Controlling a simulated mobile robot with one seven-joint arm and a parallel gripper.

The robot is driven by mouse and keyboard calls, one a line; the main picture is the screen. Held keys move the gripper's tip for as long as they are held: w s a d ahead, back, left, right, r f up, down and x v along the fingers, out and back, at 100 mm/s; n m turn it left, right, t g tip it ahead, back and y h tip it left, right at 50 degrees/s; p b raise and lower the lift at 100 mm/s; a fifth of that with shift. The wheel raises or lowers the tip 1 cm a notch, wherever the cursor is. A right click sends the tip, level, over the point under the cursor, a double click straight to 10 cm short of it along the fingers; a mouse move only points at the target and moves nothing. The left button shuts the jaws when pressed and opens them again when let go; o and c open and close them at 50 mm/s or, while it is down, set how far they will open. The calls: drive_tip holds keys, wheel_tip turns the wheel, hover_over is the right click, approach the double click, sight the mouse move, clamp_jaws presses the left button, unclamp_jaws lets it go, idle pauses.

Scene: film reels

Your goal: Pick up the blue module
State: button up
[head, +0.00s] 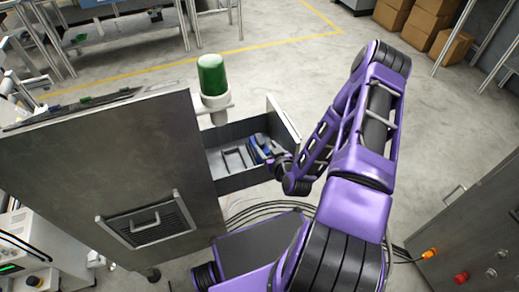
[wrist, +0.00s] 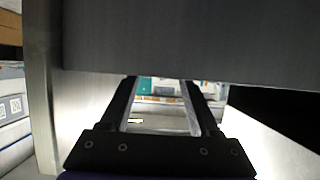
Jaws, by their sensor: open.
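A blue module (head: 257,146) lies in the right part of an open drawer (head: 238,181), close to its right end. In the head view it is small and partly covered by my gripper, so its exact shape is hard to make out. My gripper (head: 272,158) is at the drawer's right end, beside or just over the module; I cannot tell whether they touch. In the wrist view the two dark fingers of my gripper (wrist: 158,82) are apart, with no object seen held between them. The blue module cannot be made out in the wrist view.
The drawer sticks out of a grey cabinet (head: 150,150). Its raised end panel (head: 283,122) stands close to my arm. A grey panel (wrist: 180,40) crosses the wrist view above the fingers. A green lamp (head: 212,76) stands behind the drawer. Open floor lies beyond.

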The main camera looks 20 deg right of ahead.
sight(262, 144)
drive_tip(key=shift+a+x, duration=0.2)
drive_tip(key=shift+x, duration=2.5)
drive_tip(key=shift+s+f, duration=0.1)
drive_tip(key=shift+f, duration=0.05)
clamp_jaws()
